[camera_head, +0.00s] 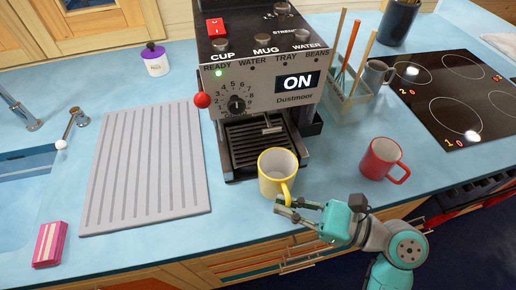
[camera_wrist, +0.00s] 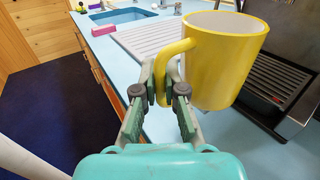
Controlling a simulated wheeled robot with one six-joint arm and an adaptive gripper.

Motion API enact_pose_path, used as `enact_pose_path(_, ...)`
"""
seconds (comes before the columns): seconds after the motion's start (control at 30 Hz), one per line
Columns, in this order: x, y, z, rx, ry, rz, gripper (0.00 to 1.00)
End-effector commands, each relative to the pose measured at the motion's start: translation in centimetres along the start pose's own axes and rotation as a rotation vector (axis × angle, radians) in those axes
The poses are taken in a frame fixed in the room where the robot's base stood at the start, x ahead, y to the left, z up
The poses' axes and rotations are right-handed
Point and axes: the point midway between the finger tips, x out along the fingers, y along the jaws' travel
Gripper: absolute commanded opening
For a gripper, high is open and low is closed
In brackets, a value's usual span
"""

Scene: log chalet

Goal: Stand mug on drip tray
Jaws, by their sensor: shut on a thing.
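A yellow mug (camera_head: 277,176) is upright in front of the coffee machine (camera_head: 262,85). My gripper (camera_head: 283,206) is shut on the mug's handle, on the side toward me. In the wrist view the fingers (camera_wrist: 160,92) close on the handle of the yellow mug (camera_wrist: 222,62). The slatted drip tray (camera_head: 258,142) at the machine's foot is bare; it also shows in the wrist view (camera_wrist: 272,82), right of the mug. The mug overlaps the tray's front edge in the head view; whether its base touches anything is unclear.
A red mug (camera_head: 382,159) stands to the right on the blue counter (camera_head: 340,195). A ribbed draining board (camera_head: 146,165) lies left of the machine. A utensil holder (camera_head: 347,101) and grey mug (camera_head: 376,74) stand by the hob (camera_head: 455,95).

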Motion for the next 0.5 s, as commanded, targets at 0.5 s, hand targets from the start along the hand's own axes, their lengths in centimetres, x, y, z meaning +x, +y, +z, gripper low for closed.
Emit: enact_pose_path(0.5,5.6,-8.2,0.0,-0.001,-0.001,0.003,0.00)
